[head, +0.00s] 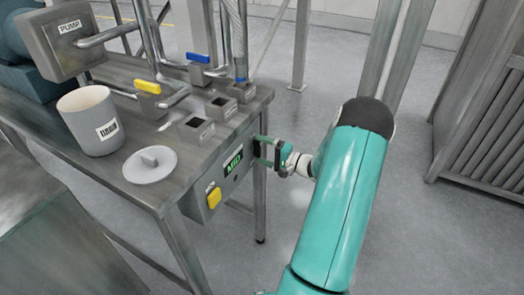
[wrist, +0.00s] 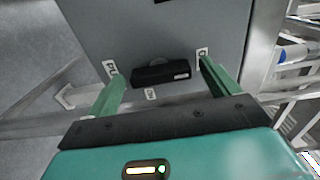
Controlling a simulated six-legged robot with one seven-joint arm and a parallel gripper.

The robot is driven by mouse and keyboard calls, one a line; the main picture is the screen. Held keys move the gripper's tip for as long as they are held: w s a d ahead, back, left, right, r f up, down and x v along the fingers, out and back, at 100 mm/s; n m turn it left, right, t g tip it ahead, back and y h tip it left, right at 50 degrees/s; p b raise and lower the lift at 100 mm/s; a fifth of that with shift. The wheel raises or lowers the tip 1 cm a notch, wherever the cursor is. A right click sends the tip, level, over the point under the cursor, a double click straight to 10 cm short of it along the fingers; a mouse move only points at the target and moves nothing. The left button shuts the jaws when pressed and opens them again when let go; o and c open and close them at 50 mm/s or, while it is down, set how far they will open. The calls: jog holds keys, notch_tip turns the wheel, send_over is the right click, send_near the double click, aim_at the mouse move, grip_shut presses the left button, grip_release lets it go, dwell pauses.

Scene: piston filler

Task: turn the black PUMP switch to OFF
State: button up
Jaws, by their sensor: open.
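The black PUMP switch (wrist: 160,75) is on a grey panel (wrist: 160,30) in the wrist view. It lies nearly level in the picture, with a small pale mark near its right end. A label at its left (wrist: 110,69) seems to start with "PU". A label at its right (wrist: 202,56) is partly hidden by a finger, and a small label (wrist: 151,94) below is too small to read surely. My gripper (wrist: 157,72) is open, one green finger on each side of the switch; contact cannot be told. In the head view my gripper (head: 266,150) hides the switch at the control box.
A grey pot (head: 88,120), a round lid (head: 150,164) and pipes with yellow and blue handles are on the metal table (head: 125,192).

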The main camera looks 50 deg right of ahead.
jog(key=v, duration=1.3)
jog(key=shift+s, duration=0.25)
jog(key=shift+s+d, duration=0.1)
